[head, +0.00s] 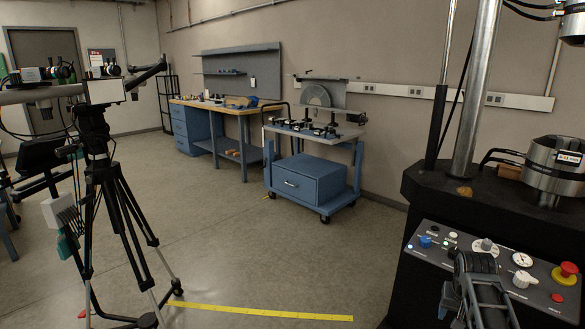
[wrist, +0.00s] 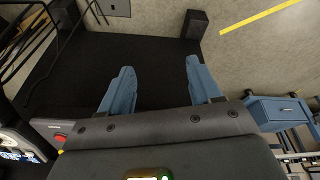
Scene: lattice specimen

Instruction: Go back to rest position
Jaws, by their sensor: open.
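My gripper (wrist: 160,63) shows in the wrist view with its two blue fingers spread wide apart. Nothing is between the fingers. Behind them lie a dark black surface and a beige wall or floor area, and no finger is seen touching anything. In the head view, a dark jointed part that looks like my arm rises at the bottom right, in front of the control panel (head: 490,265).
A black testing machine (head: 500,205) with a steel column stands at the right. A tripod (head: 95,170) with a camera rig stands at the left. A blue cart (head: 312,182) and a workbench (head: 217,135) stand at the back. The floor between is clear, with yellow tape (head: 265,313).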

